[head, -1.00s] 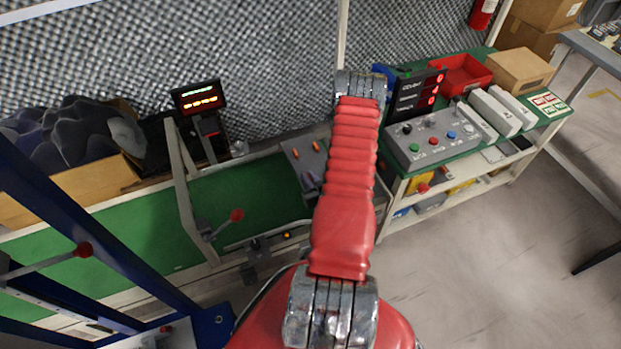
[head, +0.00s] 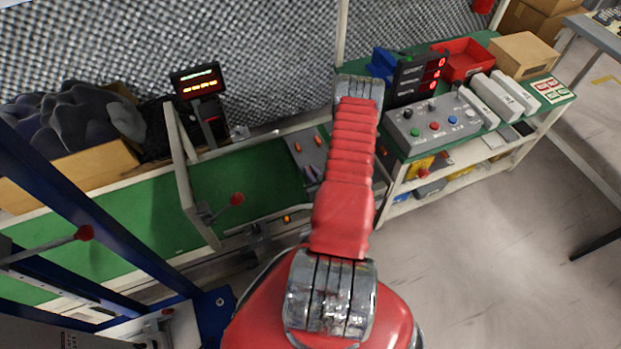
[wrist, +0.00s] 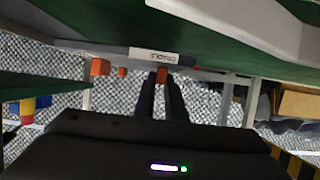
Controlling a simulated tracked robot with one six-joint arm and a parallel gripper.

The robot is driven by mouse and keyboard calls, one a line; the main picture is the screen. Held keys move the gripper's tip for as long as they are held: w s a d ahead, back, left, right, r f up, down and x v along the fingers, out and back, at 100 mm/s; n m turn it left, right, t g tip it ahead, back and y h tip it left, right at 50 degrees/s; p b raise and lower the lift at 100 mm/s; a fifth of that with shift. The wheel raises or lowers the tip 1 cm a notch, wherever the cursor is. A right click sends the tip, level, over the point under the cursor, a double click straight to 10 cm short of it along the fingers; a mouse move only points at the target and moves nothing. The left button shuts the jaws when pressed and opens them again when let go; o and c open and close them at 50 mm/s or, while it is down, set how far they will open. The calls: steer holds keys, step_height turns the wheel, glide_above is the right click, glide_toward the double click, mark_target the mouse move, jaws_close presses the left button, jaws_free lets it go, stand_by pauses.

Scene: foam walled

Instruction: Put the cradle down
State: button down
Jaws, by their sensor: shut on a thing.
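In the wrist view, a grey strip with a white label (wrist: 154,56), apparently reading "CRADLE" upside down, runs along the green bench edge. My gripper (wrist: 163,84) has its two dark fingers around a small orange knob (wrist: 162,75) just by that label, shut on it. Two other orange knobs (wrist: 101,67) stand to its left, apart from the fingers. In the head view, a grey panel (head: 310,158) with two orange knobs shows left of my red arm. The arm hides my gripper and the held knob there. I cannot clearly make out the cradle itself.
A green bench (head: 130,232) runs along the foam wall, with a pale bar frame and a red-knobbed lever (head: 236,199). A grey button box (head: 435,122) stands to the right. Blue beams (head: 85,200) fill the near left.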

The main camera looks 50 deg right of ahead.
steer(key=shift+f, duration=2.05)
steer(key=c, duration=1.8)
jaws_free()
steer(key=v, duration=1.2)
steer(key=shift+r, duration=0.1)
